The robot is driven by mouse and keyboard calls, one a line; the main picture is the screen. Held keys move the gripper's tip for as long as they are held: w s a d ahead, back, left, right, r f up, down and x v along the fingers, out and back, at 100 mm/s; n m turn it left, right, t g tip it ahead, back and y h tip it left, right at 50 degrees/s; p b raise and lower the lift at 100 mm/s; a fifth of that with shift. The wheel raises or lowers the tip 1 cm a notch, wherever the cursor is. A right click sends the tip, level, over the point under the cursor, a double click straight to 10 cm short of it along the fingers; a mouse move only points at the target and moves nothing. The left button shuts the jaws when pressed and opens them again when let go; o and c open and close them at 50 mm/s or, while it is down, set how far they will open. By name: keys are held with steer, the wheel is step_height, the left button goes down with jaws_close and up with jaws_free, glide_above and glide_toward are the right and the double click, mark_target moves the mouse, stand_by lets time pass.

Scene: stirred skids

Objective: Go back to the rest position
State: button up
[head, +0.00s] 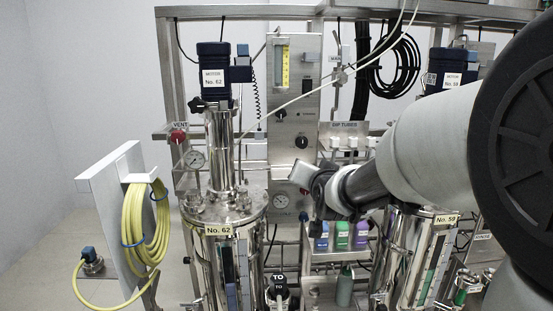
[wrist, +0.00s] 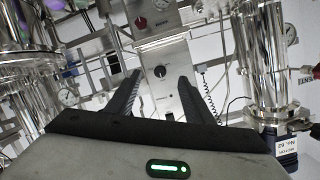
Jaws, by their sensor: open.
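My gripper (wrist: 160,90) shows in the wrist view with its two dark fingers apart and nothing between them. In the head view my arm reaches in from the right, and its end is in front of the panel between the two steel vessels; the fingertips cannot be made out there. The steel vessel No. 62 (head: 228,205) stands to the left of my arm's end. The vessel No. 59 (head: 408,265) is partly hidden below and behind my arm. The panel with a black knob (wrist: 160,72) appears beyond the fingers in the wrist view.
A white board (head: 110,185) with a coiled yellow hose (head: 145,235) stands at the left. Small coloured bottles (head: 341,236) sit on a shelf below my arm's end. A rack marked SIP tubes (head: 344,128) is behind it. Black cable coils (head: 405,65) hang above.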

steer(key=s+d+f+n+g, duration=0.1)
steer(key=s+f+n+g, duration=0.3)
steer(key=s, duration=1.3)
steer(key=s+d+f+n+g, duration=0.1)
steer(key=s+f+g, duration=0.3)
steer(key=s, duration=1.3)
step_height(320, 180, up, 24)
steer(key=g+p, duration=0.1)
steer(key=p, duration=2.2)
steer(key=shift+w+a+r, duration=0.15)
steer(key=shift+w+r, duration=0.05)
steer(key=shift+r, duration=0.05)
